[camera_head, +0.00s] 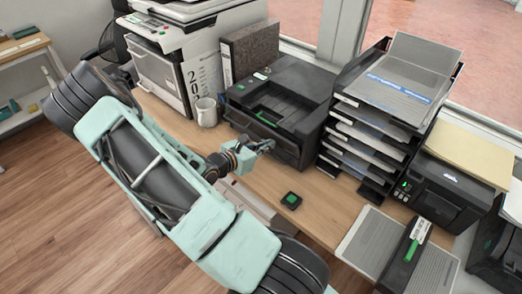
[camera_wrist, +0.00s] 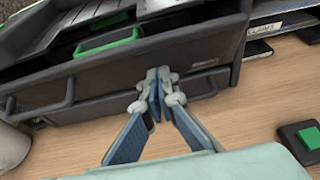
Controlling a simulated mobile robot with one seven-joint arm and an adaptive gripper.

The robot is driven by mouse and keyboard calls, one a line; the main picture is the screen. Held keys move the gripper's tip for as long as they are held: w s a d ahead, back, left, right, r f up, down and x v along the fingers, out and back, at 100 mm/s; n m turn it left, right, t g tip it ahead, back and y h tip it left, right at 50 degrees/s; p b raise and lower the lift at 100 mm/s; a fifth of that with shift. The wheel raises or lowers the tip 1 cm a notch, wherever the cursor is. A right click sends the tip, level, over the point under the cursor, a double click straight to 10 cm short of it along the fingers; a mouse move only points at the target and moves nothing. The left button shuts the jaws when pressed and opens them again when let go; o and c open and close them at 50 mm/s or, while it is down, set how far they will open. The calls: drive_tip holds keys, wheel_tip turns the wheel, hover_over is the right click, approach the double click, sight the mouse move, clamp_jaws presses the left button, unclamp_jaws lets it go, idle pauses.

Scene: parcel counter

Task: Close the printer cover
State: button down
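The dark printer (camera_head: 285,95) stands on the counter between the white mug and the stacked trays. Its top has a recessed opening, and a bar handle (camera_wrist: 200,96) runs along its front. Which panel is the cover, and how far it is open, I cannot tell clearly. My gripper (camera_head: 268,146) is at the printer's front side. In the wrist view my gripper (camera_wrist: 158,90) has its fingertips together in front of the dark front panel (camera_wrist: 110,75), at the bar. Nothing clearly shows between the fingers; whether they touch the bar is hidden.
A white mug (camera_head: 206,111) stands left of the printer and a tray stack (camera_head: 372,125) right of it. A small black block with a green button (camera_head: 291,200) lies on the counter in front. A smaller black printer (camera_head: 440,190) stands farther right. Some counter is bare around the block.

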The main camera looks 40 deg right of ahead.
sight(272, 131)
drive_tip(key=shift+w+a+r+p, duration=0.1)
drive_tip(key=shift+a+r+p, duration=0.1)
drive_tip(key=shift+r+p, duration=0.55)
drive_tip(key=shift+s+a+r+p, duration=0.15)
drive_tip(key=shift+r+p, duration=0.3)
drive_tip(key=shift+r, duration=0.55)
drive_tip(key=shift+w+a+r+p, duration=0.2)
drive_tip(key=shift+r+p, duration=0.4)
drive_tip(key=shift+r, duration=0.25)
drive_tip(key=shift+d+f+b, duration=0.4)
drive_tip(key=shift+d+b, duration=0.25)
drive_tip(key=shift+d, duration=0.1)
drive_tip(key=shift+d+r, duration=0.2)
drive_tip(key=shift+d, duration=0.25)
